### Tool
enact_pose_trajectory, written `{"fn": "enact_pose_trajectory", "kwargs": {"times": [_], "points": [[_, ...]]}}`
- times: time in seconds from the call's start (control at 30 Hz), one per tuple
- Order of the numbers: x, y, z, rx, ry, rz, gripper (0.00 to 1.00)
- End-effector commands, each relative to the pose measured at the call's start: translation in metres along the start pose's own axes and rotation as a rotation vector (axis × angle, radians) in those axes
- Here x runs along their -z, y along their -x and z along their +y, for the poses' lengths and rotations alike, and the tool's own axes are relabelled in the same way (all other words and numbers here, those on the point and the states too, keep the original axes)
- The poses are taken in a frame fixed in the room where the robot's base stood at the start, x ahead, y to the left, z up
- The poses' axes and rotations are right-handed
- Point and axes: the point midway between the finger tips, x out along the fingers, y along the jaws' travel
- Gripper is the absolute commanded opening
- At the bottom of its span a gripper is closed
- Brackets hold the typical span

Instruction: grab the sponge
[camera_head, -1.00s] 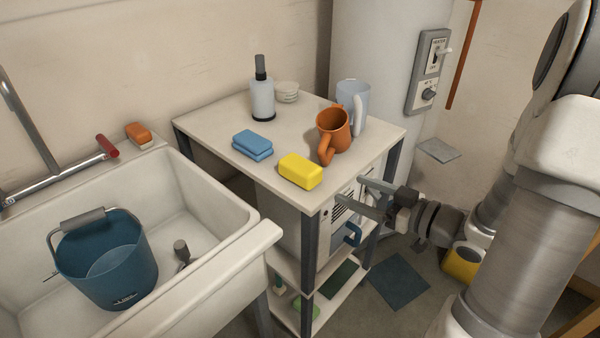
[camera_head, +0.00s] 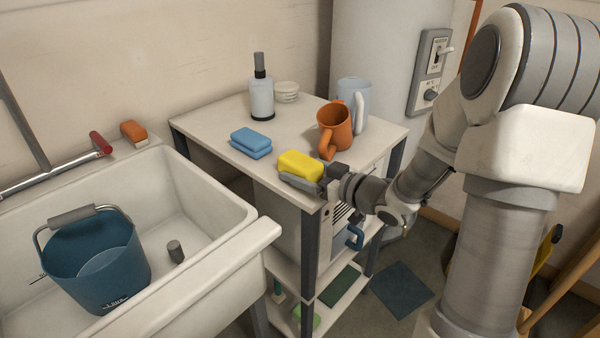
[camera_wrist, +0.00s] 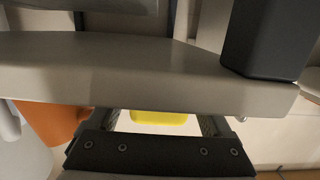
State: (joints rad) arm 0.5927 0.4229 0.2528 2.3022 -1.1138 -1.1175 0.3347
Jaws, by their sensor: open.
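A yellow sponge-like block (camera_head: 300,165) lies on the front corner of the white cart top (camera_head: 205,127). My gripper (camera_head: 308,180) is at that corner, open, with one finger along the block's near side. In the wrist view the yellow block (camera_wrist: 160,117) shows between the two spread fingers of my gripper (camera_wrist: 160,122). I cannot tell whether the fingers touch it. A blue sponge-like stack (camera_head: 251,143) lies to its left on the cart. An orange-brown block (camera_head: 133,131) sits on the sink's back ledge.
An orange mug (camera_head: 335,130) stands close behind the yellow block, with a pale blue pitcher (camera_head: 353,95) beyond it. A soap bottle (camera_head: 261,97) and small white bowls (camera_head: 286,92) stand at the back. The sink (camera_head: 205,190) holds a blue bucket (camera_head: 97,265).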

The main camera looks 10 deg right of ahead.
Motion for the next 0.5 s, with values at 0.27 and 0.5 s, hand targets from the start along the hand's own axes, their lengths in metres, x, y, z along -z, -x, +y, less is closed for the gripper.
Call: {"fn": "enact_pose_trajectory", "kwargs": {"times": [0.27,0.5], "points": [[0.0007,-0.0081,-0.0001,0.0,-0.001,0.0,0.84],[0.0006,-0.0078,-0.0001,0.0,-0.001,0.0,0.5]]}}
